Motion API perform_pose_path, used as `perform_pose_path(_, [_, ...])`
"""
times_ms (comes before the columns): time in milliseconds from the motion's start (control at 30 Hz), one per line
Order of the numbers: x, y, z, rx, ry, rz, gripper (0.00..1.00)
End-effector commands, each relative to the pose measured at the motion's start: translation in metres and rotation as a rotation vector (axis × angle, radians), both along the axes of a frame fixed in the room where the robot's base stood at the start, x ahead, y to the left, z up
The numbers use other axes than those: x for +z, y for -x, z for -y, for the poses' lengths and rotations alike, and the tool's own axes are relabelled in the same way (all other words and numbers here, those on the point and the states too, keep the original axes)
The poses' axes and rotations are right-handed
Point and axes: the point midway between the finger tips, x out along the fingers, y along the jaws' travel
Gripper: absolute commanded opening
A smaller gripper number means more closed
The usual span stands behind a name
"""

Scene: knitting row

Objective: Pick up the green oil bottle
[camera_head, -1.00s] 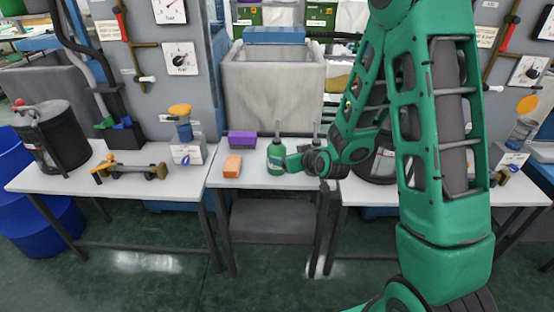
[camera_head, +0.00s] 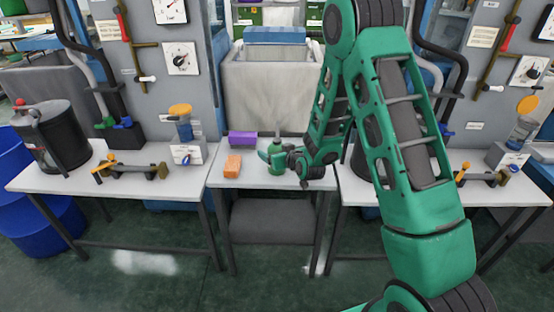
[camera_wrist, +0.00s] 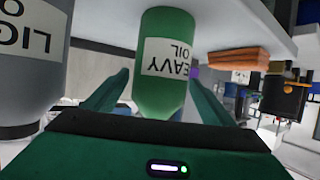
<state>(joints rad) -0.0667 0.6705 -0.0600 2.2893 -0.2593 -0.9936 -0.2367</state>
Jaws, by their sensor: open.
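The green oil bottle (camera_head: 276,167) stands on the middle table, partly covered by my gripper (camera_head: 271,158). In the wrist view, which is upside down, the green bottle (camera_wrist: 162,105) carries a white label reading "HEAVY OIL". My gripper (camera_wrist: 157,75) is open there, with one green finger on each side of the bottle. The bottle is between the fingers; whether either finger touches it I cannot tell. A grey bottle (camera_wrist: 25,75) with a "LIGHT O..." label stands close beside the left finger in the wrist view.
An orange block (camera_head: 232,166) and a purple box (camera_head: 242,138) lie left of the bottle on the middle table (camera_head: 222,182). A large grey bin (camera_head: 272,92) stands behind. The left table holds a black canister (camera_head: 52,137) and a brass-coloured tool (camera_head: 130,171).

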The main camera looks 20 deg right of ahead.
Motion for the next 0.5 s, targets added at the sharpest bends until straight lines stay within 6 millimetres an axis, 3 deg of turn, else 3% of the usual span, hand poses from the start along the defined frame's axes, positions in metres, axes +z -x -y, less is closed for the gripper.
perform_pose_path(200, [-0.009,-0.024,-0.003,0.0,0.001,0.0,0.78])
perform_pose_path(500, [-0.011,-0.027,-0.003,0.0,0.0,0.0,0.75])
